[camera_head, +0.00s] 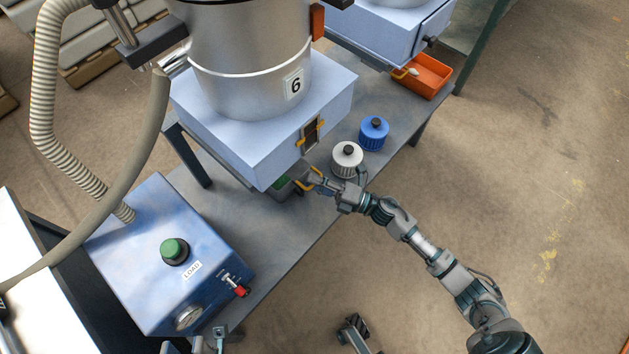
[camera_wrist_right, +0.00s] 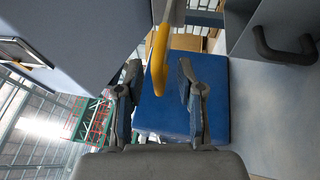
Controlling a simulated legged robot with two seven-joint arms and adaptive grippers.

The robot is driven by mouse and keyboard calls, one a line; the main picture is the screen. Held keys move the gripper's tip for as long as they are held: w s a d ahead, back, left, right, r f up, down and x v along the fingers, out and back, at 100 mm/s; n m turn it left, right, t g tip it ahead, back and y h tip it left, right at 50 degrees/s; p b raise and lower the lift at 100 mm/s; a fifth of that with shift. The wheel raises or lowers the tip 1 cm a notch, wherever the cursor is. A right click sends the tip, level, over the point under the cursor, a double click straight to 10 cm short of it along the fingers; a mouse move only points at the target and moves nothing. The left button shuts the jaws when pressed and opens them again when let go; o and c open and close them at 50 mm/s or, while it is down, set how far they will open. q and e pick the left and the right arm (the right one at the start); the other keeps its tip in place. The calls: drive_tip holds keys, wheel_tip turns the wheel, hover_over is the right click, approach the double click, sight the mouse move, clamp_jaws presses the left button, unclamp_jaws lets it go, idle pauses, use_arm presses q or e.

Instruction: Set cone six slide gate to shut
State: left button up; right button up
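Cone six (camera_head: 245,60) is a silver cylinder labelled 6 on a light blue box (camera_head: 230,150). Below the box's front edge, a yellow handle (camera_head: 308,178) sticks out at the slide gate, with a green patch (camera_head: 282,184) beside it. How far the gate is in or out is hard to tell. My right gripper (camera_head: 312,181) is at this handle. In the right wrist view, the yellow handle (camera_wrist_right: 159,60) stands between my open fingers (camera_wrist_right: 158,85), with gaps both sides.
A white-lidded jar (camera_head: 347,158) and a blue jar (camera_head: 373,132) stand on the grey bench close to my right gripper. An orange bin (camera_head: 425,76) is further back. A blue LOAD box (camera_head: 165,260) with a green button stands at left. The floor at right is clear.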

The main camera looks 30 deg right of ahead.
sight(299, 171)
clamp_jaws()
drive_tip(key=w, duration=0.1)
drive_tip(key=w+a, duration=0.1)
drive_tip(key=w, duration=0.2)
drive_tip(key=shift+w+a+f, duration=0.15)
drive_tip(key=shift+w+a, duration=0.2)
drive_tip(key=shift+w+b, duration=0.15)
drive_tip(key=shift+b, duration=0.15)
